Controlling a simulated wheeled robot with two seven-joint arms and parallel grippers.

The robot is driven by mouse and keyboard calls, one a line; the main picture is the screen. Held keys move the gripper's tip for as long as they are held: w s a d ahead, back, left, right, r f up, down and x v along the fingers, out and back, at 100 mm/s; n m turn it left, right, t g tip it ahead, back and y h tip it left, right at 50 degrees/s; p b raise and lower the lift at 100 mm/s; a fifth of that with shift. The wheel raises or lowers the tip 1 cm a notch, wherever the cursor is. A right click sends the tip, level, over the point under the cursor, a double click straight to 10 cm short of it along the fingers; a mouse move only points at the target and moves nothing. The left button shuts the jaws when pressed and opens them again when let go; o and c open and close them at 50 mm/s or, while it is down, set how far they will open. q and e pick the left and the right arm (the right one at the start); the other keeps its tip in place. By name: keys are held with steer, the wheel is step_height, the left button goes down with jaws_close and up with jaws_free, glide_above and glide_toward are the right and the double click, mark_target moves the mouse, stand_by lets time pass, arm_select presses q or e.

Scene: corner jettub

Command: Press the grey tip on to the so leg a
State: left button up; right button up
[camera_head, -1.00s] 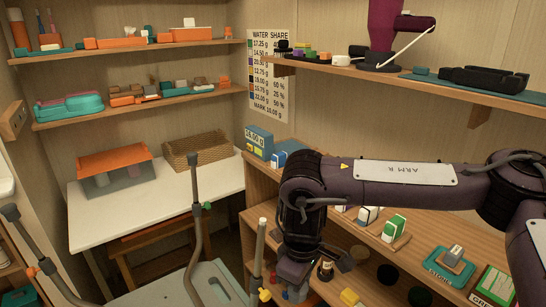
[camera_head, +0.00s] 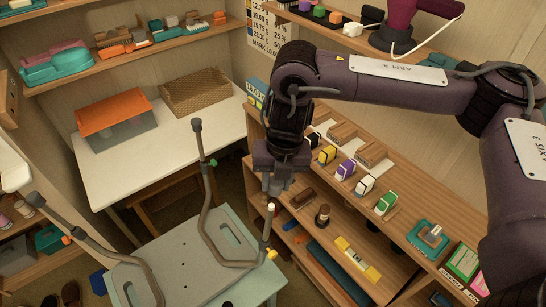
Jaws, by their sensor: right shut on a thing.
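My right gripper (camera_head: 277,187) points down and is shut on a small grey piece, likely the grey tip, mostly hidden between the fingers. Just below it stands a bare, pale-ended leg (camera_head: 268,225) with a yellow collar (camera_head: 272,254). It belongs to an upturned grey-green seat (camera_head: 190,270). The gripper appears just above the leg's end; I cannot tell if they touch. Another leg (camera_head: 204,150) has a dark grey end and a green collar. A leg at the left (camera_head: 50,218) has a dark end and an orange collar. My left gripper is not in view.
A wooden shelf unit (camera_head: 420,205) with small colored boxes and a teal tray (camera_head: 428,238) stands close at the right. Behind is a white table (camera_head: 165,160) with an orange-lidded box (camera_head: 118,122) and a wicker basket (camera_head: 195,92). Wall shelves hold more items.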

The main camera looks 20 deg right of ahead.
mark_target(272, 205)
steer(key=shift+r+n, duration=0.15)
steer(key=shift+n, duration=0.15)
steer(key=shift+s, duration=0.1)
steer(key=shift+a+f+b, duration=0.15)
steer(key=shift+f+b, duration=0.75)
steer(key=shift+f, duration=0.4)
steer(key=shift+a+f+b, duration=0.15)
steer(key=shift+f+b, duration=0.7)
steer(key=shift+f, duration=0.45)
steer(key=shift+w+f+b, duration=0.2)
steer(key=shift+f+b, duration=0.1)
steer(key=shift+f, duration=0.25)
steer(key=shift+a+f+b, duration=0.15)
steer(key=shift+f+b, duration=0.45)
steer(key=shift+f, duration=0.35)
steer(key=shift+a+f+b, duration=0.1)
steer(key=shift+f+b, duration=0.45)
steer(key=shift+f, duration=0.35)
steer(key=o, duration=1)
